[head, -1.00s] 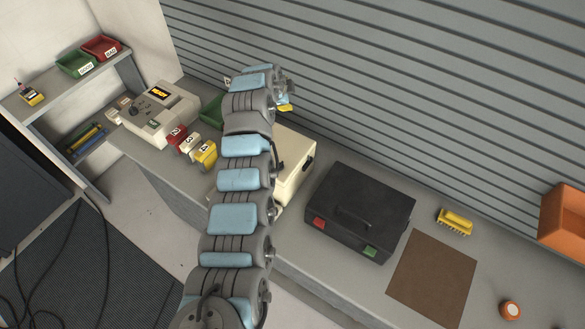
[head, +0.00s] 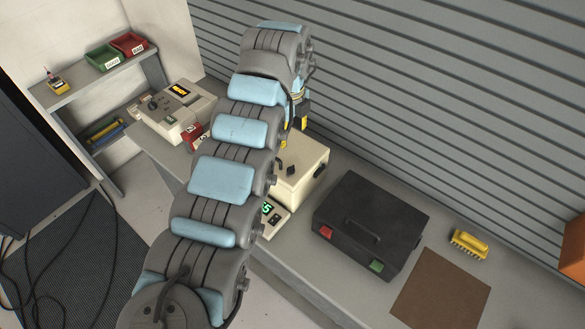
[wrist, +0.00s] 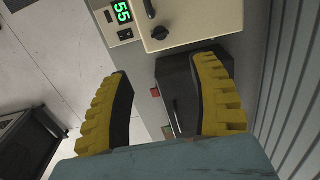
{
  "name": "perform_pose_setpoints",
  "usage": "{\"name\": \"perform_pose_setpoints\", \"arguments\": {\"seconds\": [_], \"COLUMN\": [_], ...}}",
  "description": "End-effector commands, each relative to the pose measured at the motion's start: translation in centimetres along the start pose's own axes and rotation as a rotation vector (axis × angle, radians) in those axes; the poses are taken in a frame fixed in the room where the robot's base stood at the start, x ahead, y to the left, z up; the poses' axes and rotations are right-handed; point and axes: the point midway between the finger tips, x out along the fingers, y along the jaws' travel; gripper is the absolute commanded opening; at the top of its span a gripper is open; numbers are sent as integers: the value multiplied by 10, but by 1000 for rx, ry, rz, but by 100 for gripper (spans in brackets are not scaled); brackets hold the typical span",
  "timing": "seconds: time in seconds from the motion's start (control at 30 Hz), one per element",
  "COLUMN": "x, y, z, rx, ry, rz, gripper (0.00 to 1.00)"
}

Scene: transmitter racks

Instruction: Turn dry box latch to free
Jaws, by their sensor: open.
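The dry box is a cream box (head: 306,166) on the bench, partly hidden by my arm in the head view. A dark knob-like latch (head: 291,170) sits on it. In the head view my gripper (head: 295,122) is partly hidden behind the arm, close to the box.
A black case (head: 370,222) with red and green latches stands right of the box. A brown mat (head: 440,290) and a yellow brush-like item (head: 468,243) lie farther right. A cream instrument (head: 175,110) and a red numbered item (head: 194,136) are at left. A slatted wall (head: 430,90) runs behind.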

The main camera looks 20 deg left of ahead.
Motion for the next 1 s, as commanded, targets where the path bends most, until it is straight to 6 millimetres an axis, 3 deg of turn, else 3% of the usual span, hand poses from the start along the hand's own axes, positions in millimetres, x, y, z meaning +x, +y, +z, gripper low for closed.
{"name": "perform_pose_setpoints", "arguments": {"seconds": [0.7, 1.0], "x": [124, 153], "y": [0, 0], "z": [-2, -1], "rx": [-1, -2], "ry": [3, 1], "rz": [2, 0], "gripper": [61, 61]}}
